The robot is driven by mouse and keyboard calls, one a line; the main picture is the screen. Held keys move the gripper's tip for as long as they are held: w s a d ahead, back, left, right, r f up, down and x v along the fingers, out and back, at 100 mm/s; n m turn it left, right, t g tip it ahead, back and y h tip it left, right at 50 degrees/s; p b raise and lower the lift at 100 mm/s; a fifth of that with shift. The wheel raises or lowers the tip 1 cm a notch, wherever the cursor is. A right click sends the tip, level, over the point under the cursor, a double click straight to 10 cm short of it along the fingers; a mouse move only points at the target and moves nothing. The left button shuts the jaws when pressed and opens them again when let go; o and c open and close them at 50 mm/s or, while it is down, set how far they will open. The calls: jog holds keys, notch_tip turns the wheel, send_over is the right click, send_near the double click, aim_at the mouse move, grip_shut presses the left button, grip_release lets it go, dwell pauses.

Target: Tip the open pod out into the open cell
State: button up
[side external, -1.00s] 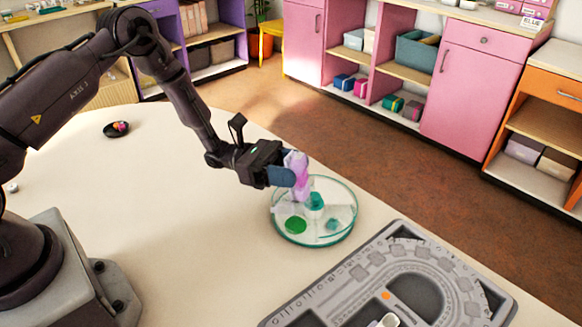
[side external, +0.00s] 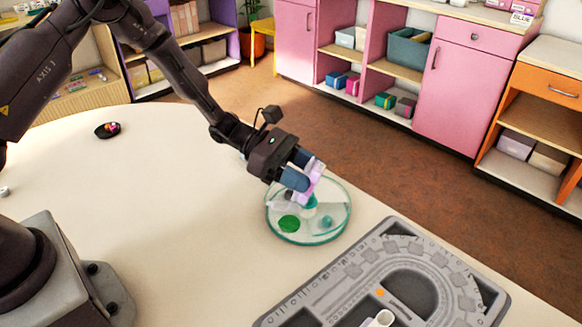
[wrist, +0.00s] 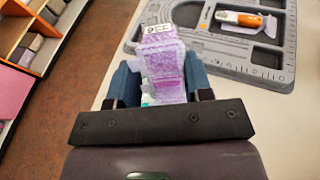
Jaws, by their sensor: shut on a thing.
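My gripper (side external: 306,182) is shut on a translucent purple pod (side external: 315,180). The pod is tilted above the back of a round clear dish (side external: 294,241) with a teal rim. In the wrist view the pod (wrist: 165,70) sits between the blue fingers, with a white label at its far end. The dish is split into cells around a teal centre knob (side external: 310,202). A green disc (side external: 289,223) is in the front-left cell, and a smaller teal shape (side external: 327,221) is at the right. The fingers and pod partly hide the back cells. I cannot tell what is inside the pod.
A grey bead board (side external: 330,285) lies at the table's front right, with a white-and-orange item on it, clear in the wrist view (wrist: 246,19). A small black dish (side external: 107,130) with colourful bits stands far left. The cream table (side external: 170,190) between is clear.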

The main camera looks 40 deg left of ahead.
aim_at(319, 177)
jog(key=d+y, duration=0.1)
jog(key=w+d+g+y, duration=0.1)
jog(key=d+y, duration=0.1)
jog(key=d+g+y, duration=0.1)
jog(key=y, duration=0.1)
jog(key=d+f+g+y, duration=0.1)
jog(key=y, duration=0.2)
jog(key=w+d+f+y, duration=0.1)
jog(key=y, duration=0.1)
jog(key=shift+w+d+f+g+y, duration=0.1)
jog(key=shift+f+g+y, duration=0.05)
jog(key=shift+g+y, duration=0.2)
jog(key=shift+w+d+f+g+y, duration=0.2)
jog(key=shift+f+g+y, duration=0.25)
jog(key=shift+y, duration=0.6)
